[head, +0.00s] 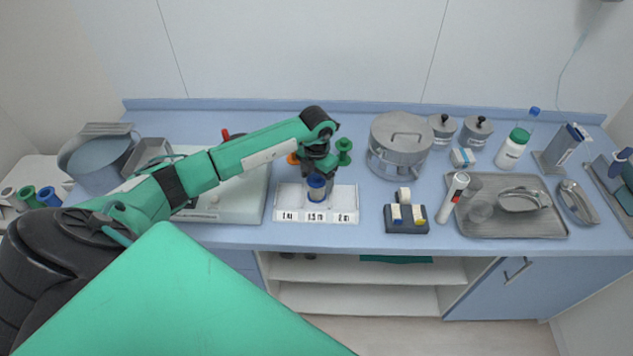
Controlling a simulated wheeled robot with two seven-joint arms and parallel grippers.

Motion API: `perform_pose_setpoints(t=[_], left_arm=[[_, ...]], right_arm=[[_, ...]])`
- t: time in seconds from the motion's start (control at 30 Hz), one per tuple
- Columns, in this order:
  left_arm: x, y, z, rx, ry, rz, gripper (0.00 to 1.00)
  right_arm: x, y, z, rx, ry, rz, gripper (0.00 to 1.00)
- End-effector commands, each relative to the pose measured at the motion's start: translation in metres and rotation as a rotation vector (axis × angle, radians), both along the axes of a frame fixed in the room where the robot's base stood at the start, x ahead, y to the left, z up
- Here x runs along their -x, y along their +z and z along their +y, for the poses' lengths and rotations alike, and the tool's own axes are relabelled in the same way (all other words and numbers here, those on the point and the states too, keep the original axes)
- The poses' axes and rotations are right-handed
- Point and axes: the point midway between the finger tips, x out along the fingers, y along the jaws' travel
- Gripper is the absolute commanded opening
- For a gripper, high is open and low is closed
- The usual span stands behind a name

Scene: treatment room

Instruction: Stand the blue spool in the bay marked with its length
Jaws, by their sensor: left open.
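The blue spool (317,188) stands upright at the middle bay of the white bay rack (345,203). The rack's front carries three small labels; the middle one seems to read 1.5 m, between 1 m and 2 m. My left gripper (318,174) is open right above and behind the spool, with its fingers around or just over the spool's top; contact is hard to tell. Any length mark on the spool is too small to read. My right gripper is not in view.
A green spool (344,152) and a partly hidden orange spool (293,158) stand behind the rack. A dark block with tape rolls (406,226), a steel pot (399,148) and a metal tray (510,226) are to the right. A white tray (238,210) lies left, under my arm.

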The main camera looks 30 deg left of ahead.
Motion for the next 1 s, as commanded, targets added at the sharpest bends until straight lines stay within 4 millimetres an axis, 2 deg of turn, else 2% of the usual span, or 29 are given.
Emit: perform_pose_setpoints(t=[0.03,0.2,0.4,0.5,0.7,1.0], left_arm=[[-0.001,0.006,0.001,-0.001,-0.001,-0.005,0.73],[-0.001,0.045,0.001,-0.001,-0.001,-0.006,0.73],[0.0,0.084,0.0,-0.002,0.0,-0.003,0.73],[0.0,0.096,0.0,0.0,-0.001,-0.002,0.73],[0.0,0.106,0.0,0.0,0.001,0.0,0.73],[0.001,0.107,0.0,0.0,0.0,0.001,0.73]], right_arm=[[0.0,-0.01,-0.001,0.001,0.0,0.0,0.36],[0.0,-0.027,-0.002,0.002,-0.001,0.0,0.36],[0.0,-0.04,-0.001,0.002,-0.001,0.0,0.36],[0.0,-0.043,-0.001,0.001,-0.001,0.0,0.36],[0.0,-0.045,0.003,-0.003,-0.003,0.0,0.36],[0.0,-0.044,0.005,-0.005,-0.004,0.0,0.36]])
